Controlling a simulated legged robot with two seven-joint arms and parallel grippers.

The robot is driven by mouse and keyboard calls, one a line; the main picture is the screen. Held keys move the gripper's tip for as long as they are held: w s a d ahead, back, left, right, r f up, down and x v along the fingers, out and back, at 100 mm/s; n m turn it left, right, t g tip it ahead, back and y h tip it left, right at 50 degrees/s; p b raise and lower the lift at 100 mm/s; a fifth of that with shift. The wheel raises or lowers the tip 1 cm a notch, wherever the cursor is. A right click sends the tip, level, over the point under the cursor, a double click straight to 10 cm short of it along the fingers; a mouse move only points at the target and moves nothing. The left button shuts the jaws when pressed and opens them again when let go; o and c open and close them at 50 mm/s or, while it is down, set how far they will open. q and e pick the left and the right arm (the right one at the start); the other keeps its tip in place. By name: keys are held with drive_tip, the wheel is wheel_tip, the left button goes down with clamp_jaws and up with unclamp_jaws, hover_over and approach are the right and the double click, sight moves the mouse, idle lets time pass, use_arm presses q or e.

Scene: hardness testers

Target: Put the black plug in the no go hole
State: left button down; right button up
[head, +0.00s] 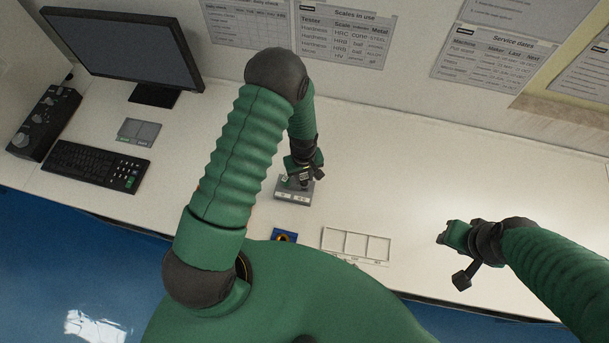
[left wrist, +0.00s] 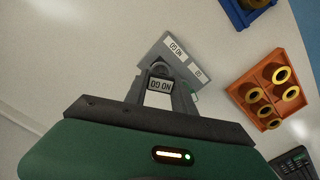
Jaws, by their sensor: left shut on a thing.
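My left gripper (head: 301,174) is low over a grey labelled block (head: 293,192) on the table. In the left wrist view the gripper (left wrist: 160,82) is shut on a small dark piece (left wrist: 161,70), seemingly the black plug, mostly hidden between the fingers. The grey block (left wrist: 153,50) lies just beyond the fingertips, with small white labels. The holes are hidden, and I cannot tell whether the plug touches the block. My right gripper (head: 450,240) is off to the right, away from the block.
A white three-part tray (head: 356,258) and a blue tray (head: 284,236) lie near the front edge. An orange tray (left wrist: 252,76) holds several brass rings. A keyboard (head: 97,166), a monitor (head: 125,45) and a control box (head: 45,122) stand left. The table's back right is clear.

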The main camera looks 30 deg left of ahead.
use_arm(q)
drive_tip(key=shift+a, duration=0.35)
drive_tip(key=shift+d+f+b, duration=0.1)
drive_tip(key=shift+f+b, duration=0.2)
drive_tip(key=shift+f, duration=0.05)
drive_tip(key=shift+d+r, duration=0.1)
drive_tip(key=shift+d, duration=0.05)
use_arm(e)
drive_tip(key=shift+a+f, duration=0.1)
drive_tip(key=shift+f, duration=0.1)
